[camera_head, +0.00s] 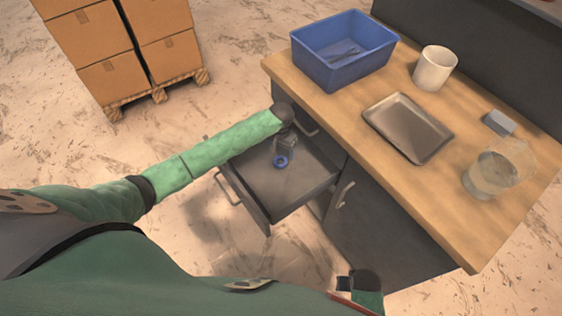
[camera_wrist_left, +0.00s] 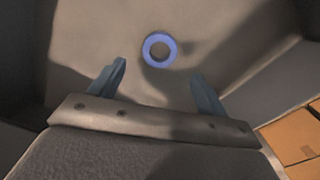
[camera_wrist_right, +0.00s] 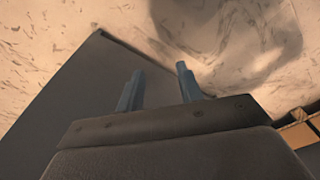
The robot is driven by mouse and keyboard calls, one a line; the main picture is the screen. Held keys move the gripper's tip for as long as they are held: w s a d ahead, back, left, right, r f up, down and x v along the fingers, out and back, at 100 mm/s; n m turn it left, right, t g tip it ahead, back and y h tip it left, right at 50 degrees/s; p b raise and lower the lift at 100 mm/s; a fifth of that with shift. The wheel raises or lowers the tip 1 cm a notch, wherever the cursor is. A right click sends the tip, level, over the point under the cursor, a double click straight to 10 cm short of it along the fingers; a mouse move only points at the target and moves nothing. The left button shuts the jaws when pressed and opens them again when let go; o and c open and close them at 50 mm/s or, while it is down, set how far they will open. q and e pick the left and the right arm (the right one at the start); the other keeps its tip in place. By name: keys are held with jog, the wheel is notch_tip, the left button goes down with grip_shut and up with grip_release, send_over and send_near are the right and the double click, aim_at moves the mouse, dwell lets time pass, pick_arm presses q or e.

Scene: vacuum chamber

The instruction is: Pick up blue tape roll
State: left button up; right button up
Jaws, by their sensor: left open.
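The blue tape roll (camera_head: 281,161) lies flat in the open drawer (camera_head: 262,194) of the cabinet. It also shows as a blue ring in the left wrist view (camera_wrist_left: 159,49). My left gripper (camera_head: 285,146) is over the drawer, close to the roll. In its wrist view the two fingers (camera_wrist_left: 159,84) are apart, with nothing between them, and the roll lies just beyond them. My right gripper is in its wrist view (camera_wrist_right: 158,82), with its fingers apart and empty, near the dark cabinet side and above the floor.
The wooden worktop (camera_head: 385,180) holds a blue bin (camera_head: 343,70), a white cup (camera_head: 434,68), a metal tray (camera_head: 408,127), a grey block (camera_head: 499,123) and a glass vessel (camera_head: 497,170). Boxes on a pallet (camera_head: 160,94) stand at the upper left. Floor is clear left of the drawer.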

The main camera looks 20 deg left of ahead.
aim_at(280, 163)
pick_arm(q)
jog(key=shift+f, duration=0.65)
jog(key=f, duration=0.1)
jog(key=f+p, duration=0.2)
jog(key=shift+s+f, duration=0.3)
jog(key=shift+f, duration=0.7)
pick_arm(e)
notch_tip(280, 163, down, 8)
jog(key=s+d, duration=0.1)
jog(key=s, duration=0.1)
jog(key=shift+d+r, duration=0.15)
jog(key=shift+d, duration=0.05)
pick_arm(q)
jog(key=shift+c, duration=0.3)
jog(key=c, duration=1)
